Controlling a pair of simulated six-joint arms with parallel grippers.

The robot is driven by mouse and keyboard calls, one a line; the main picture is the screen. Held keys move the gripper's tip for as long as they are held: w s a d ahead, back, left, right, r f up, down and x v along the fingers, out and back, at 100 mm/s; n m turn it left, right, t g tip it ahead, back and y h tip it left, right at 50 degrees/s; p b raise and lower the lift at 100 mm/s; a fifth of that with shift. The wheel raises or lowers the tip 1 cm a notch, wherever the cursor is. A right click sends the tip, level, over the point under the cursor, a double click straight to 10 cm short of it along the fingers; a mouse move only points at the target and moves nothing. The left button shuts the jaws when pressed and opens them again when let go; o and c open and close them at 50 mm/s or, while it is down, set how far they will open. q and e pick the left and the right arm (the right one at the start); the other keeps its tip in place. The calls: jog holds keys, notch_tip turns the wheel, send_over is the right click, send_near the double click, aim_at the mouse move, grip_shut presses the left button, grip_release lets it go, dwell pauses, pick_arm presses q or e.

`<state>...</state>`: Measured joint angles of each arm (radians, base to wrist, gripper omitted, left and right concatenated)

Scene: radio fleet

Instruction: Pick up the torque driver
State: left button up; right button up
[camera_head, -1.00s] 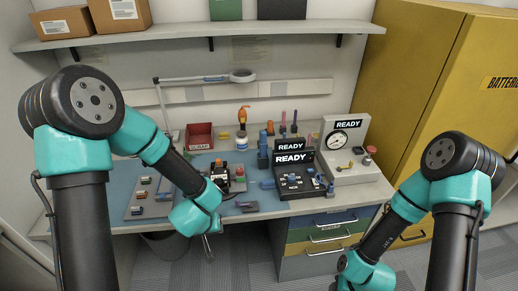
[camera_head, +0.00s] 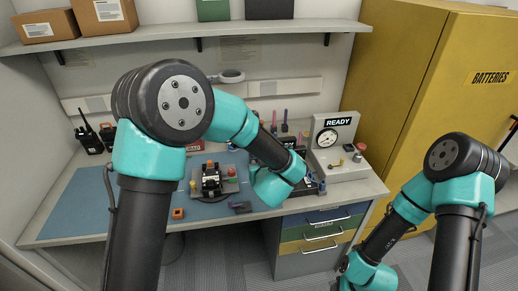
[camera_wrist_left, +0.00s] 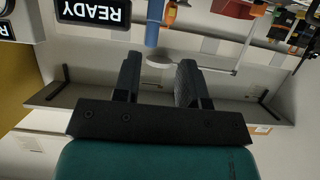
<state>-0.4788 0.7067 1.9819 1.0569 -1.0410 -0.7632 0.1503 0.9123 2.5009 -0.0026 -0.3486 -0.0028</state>
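In the left wrist view, which is upside down, a blue cylinder (camera_wrist_left: 152,24) stands beyond my left fingertips, roughly in line with the gap between them. It looks like a tool handle, perhaps the torque driver, but I cannot tell for certain. My left gripper (camera_wrist_left: 158,72) is open with nothing between its fingers. In the head view my left forearm and wrist (camera_head: 272,165) hide that gripper and the middle of the bench. Slim upright tools, one purple (camera_head: 285,117), stand behind the forearm. My right arm (camera_head: 368,272) hangs low at the right; its fingers are not visible.
A gauge unit (camera_head: 338,148) marked READY stands on the bench right of my left arm. A black fixture (camera_head: 211,180) sits on the blue mat (camera_head: 68,205). Radios (camera_head: 91,138) stand at the back left. A shelf (camera_head: 170,35) runs above; a yellow cabinet (camera_head: 420,95) stands right.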

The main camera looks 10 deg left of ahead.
pick_arm(q)
jog(key=shift+w+d+r+t, duration=0.2)
jog(key=shift+w+d+t, duration=0.1)
jog(key=x, duration=1.2)
jog(key=shift+a, duration=0.2)
jog(key=shift+w, duration=0.1)
jog(key=x, duration=0.5)
jog(key=shift+w, duration=0.1)
